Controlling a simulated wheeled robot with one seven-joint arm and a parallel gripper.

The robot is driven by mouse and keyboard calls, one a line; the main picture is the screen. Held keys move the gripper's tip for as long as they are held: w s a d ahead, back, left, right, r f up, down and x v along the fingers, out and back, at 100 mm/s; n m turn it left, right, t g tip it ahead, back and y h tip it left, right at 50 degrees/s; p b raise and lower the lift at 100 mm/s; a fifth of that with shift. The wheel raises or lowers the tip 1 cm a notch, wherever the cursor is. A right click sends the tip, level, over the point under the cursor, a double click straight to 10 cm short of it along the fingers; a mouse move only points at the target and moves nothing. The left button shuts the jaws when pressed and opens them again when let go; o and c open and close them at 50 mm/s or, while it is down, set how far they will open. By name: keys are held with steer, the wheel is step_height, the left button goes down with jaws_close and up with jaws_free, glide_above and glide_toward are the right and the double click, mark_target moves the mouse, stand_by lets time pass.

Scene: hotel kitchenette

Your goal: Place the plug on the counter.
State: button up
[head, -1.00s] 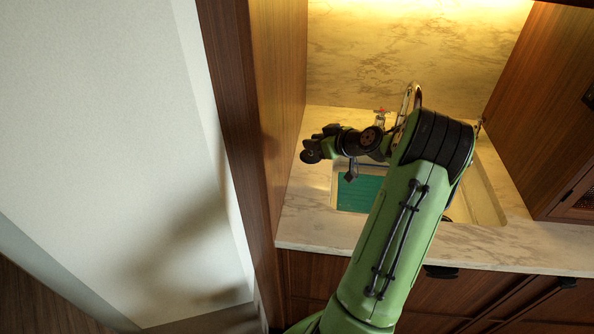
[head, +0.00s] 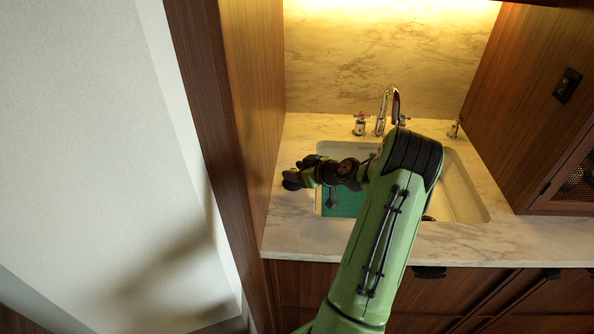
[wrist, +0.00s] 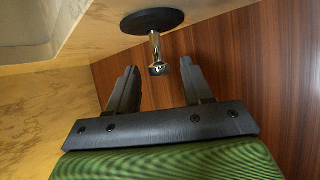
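The plug is a black disc with a chrome stem (wrist: 155,46). In the wrist view its stem end lies between my gripper's two fingertips (wrist: 159,69), with a gap visible on both sides. The fingers are apart. In the head view a dark round shape at the arm's left end, likely the plug (head: 291,181), shows over the counter (head: 290,225) left of the sink, beside my gripper (head: 299,170). Whether the disc touches the marble cannot be told for sure.
The sink (head: 463,195) with a teal item (head: 345,203) in it lies right of my gripper. The faucet (head: 393,104) stands behind it. A wooden side panel (head: 254,110) rises close on the left. Bare marble lies along the front.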

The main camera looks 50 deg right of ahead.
steer(key=shift+r, duration=0.2)
steer(key=v, duration=1.2)
steer(key=shift+f, duration=0.15)
